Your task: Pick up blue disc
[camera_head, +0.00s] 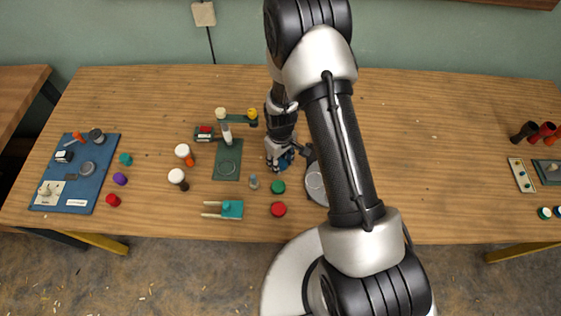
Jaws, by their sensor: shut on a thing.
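My gripper (280,157) is over the middle of the wooden table, pointing down. It is shut on a small blue thing, which I take to be the blue disc (284,163). Only part of the disc shows under and beside the fingers. The rest is hidden by my gripper. I cannot tell whether the disc touches the table or is held just above it.
A green disc (278,186) and a red disc (278,209) lie just in front. A green board (218,172) and white-topped drums (183,151) are to the left. A blue board (76,190) lies far left.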

